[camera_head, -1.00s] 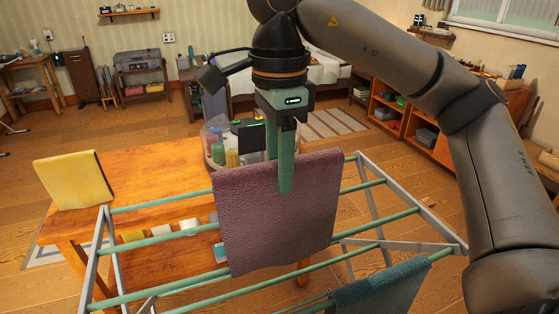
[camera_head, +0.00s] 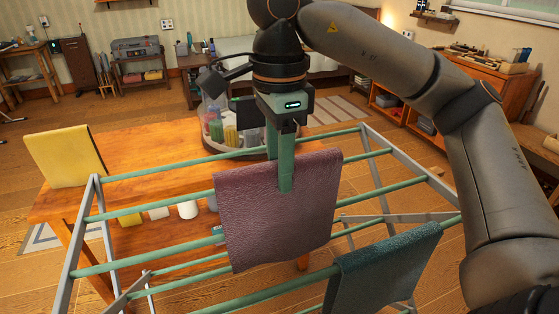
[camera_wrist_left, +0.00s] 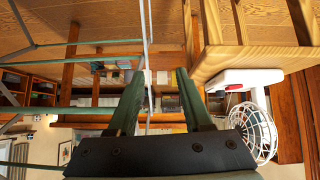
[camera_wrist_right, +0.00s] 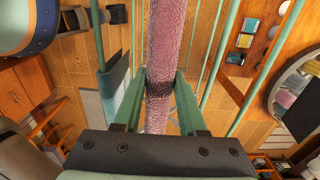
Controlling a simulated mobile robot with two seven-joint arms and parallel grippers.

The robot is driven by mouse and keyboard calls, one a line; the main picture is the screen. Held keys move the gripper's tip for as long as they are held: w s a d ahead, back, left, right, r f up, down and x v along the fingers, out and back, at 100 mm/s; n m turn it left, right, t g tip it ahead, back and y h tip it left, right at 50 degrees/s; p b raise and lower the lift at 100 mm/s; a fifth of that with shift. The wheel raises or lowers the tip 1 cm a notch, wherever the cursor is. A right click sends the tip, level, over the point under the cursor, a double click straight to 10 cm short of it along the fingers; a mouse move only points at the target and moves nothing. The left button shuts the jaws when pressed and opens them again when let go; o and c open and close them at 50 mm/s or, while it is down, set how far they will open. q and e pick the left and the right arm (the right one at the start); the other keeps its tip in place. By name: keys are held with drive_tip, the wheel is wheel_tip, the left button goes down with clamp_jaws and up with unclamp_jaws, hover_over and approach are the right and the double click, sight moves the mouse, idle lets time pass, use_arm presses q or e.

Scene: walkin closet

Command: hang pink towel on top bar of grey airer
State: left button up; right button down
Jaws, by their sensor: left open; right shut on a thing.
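The pink towel (camera_head: 275,215) hangs from my right gripper (camera_head: 285,188), shut on its upper edge. The towel also shows edge-on between the fingers in the right wrist view (camera_wrist_right: 160,60). The grey airer (camera_head: 72,245) has green bars and stands below and around the towel, which hides parts of several bars. Whether the towel touches a bar, I cannot tell. A teal towel (camera_head: 385,265) hangs over the near bar at right. My left gripper (camera_wrist_left: 160,80) is open and empty in the left wrist view, out of the head view.
A wooden table (camera_head: 150,145) behind the airer carries a yellow cloth-like thing (camera_head: 65,155) and a clear container (camera_head: 225,125) with coloured items. A white fan (camera_wrist_left: 255,125) shows near my left gripper. Orange shelves (camera_head: 390,105) stand at the back right.

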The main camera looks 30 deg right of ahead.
sight(279, 217)
drive_tip(key=shift+f+b, duration=0.5)
drive_tip(key=shift+f, duration=0.4)
drive_tip(key=shift+f+b, duration=0.55)
drive_tip(key=shift+f, duration=0.15)
wheel_tip(279, 217, down, 3)
drive_tip(key=shift+r+b, duration=0.2)
drive_tip(key=shift+b, duration=0.85)
drive_tip(key=shift+f+b, duration=0.55)
drive_tip(key=shift+f, duration=0.15)
drive_tip(key=shift+f+b, duration=0.75)
drive_tip(key=shift+f, duration=0.2)
drive_tip(key=shift+f+b, duration=0.35)
drive_tip(key=shift+f, duration=0.1)
use_arm(q)
drive_tip(key=shift+m+h, duration=0.4)
drive_tip(key=d+f, duration=0.1)
drive_tip(key=w+d+f, duration=0.1)
drive_tip(key=f, duration=0.1)
drive_tip(key=w+d+f, duration=0.1)
drive_tip(key=shift+d+f, duration=0.1)
drive_tip(key=shift+f, duration=0.15)
use_arm(e)
drive_tip(key=shift+f, duration=0.15)
use_arm(q)
drive_tip(key=shift+s, duration=0.15)
